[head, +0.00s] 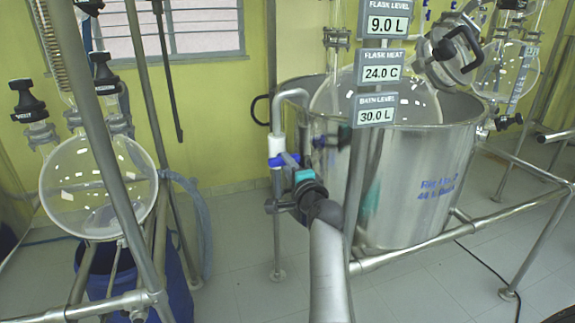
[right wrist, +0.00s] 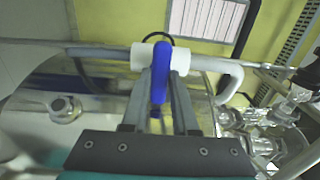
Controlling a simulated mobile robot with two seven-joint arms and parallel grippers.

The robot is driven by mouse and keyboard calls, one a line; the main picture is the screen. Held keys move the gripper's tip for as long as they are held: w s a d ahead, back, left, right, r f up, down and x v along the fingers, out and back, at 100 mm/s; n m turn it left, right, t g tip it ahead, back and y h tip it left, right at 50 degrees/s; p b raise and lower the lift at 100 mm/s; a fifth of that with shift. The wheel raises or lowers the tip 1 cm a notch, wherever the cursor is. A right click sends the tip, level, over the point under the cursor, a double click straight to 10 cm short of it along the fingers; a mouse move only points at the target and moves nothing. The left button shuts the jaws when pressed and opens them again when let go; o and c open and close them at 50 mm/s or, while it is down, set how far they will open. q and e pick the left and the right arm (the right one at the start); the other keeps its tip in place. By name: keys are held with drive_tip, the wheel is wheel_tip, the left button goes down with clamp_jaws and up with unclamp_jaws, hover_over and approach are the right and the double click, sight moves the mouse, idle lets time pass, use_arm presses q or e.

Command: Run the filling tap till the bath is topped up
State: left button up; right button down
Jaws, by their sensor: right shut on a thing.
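The filling tap (head: 277,142) is a bent steel pipe with a white collar and a blue lever, and its spout hooks over the left rim of the steel bath (head: 410,190). My right gripper (head: 287,163) is at the tap, shut on the blue lever (right wrist: 160,85), which sits between its two grey fingers in the right wrist view. The bath level display (head: 375,110) reads 30.0 L. A round glass flask (head: 410,97) sits inside the bath. The water surface is not visible. My left gripper is not in view.
A steel frame rail (head: 415,253) runs in front of the bath. A glass vessel (head: 95,185) stands on the left above a blue drum (head: 175,280). A black cable lies on the tiled floor.

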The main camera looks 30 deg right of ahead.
drive_tip(key=n+p, duration=0.6)
drive_tip(key=n, duration=0.5)
drive_tip(key=shift+p, duration=0.4)
drive_tip(key=shift+n, duration=0.3)
drive_tip(key=c, duration=0.7)
unclamp_jaws()
drive_tip(key=p+v, duration=0.2)
drive_tip(key=v, duration=1.3)
drive_tip(key=shift+s, duration=0.2)
